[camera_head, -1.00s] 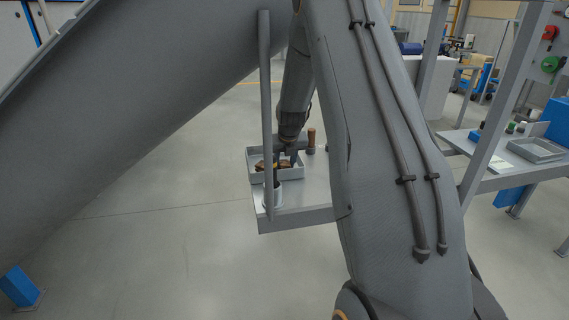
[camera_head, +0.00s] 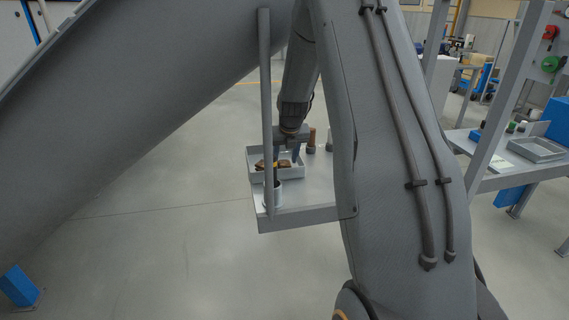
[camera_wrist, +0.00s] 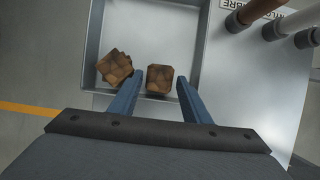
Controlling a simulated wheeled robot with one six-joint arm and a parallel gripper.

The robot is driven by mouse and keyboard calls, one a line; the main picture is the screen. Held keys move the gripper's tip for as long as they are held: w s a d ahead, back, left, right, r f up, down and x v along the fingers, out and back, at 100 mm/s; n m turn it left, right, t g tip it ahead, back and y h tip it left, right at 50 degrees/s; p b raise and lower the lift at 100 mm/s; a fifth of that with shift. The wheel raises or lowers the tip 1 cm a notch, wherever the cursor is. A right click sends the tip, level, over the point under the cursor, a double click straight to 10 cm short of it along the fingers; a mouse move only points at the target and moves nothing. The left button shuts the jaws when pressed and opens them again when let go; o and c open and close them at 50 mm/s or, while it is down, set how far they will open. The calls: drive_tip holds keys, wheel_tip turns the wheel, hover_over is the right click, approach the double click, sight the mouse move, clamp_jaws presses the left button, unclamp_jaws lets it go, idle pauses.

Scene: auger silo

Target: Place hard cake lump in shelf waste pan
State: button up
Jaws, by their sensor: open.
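The shelf waste pan (camera_head: 262,181) is a shallow grey tray on the small metal shelf; its rim also shows in the wrist view (camera_wrist: 92,45). Two brown, blocky cake lumps lie in it: one at the left (camera_wrist: 115,67) and one near the pan's front wall (camera_wrist: 160,79). My gripper (camera_head: 287,158) is above the pan, with its blue fingers spread. In the wrist view my gripper (camera_wrist: 160,82) is open, with the right-hand lump in view between its fingertips. The lump shows no contact with either finger. The lower finger height is hard to judge.
Brown-handled (camera_head: 311,142) and pale (camera_head: 330,140) upright items stand right of the pan. A large sloping grey tube (camera_head: 110,110) fills the left.

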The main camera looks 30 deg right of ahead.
drive_tip(key=p+v, duration=0.2)
drive_tip(key=v, duration=0.4)
drive_tip(key=shift+s+r, duration=0.1)
drive_tip(key=shift+r, duration=0.2)
drive_tip(key=p+v, duration=0.2)
drive_tip(key=p, duration=0.5)
drive_tip(key=shift+r, duration=0.1)
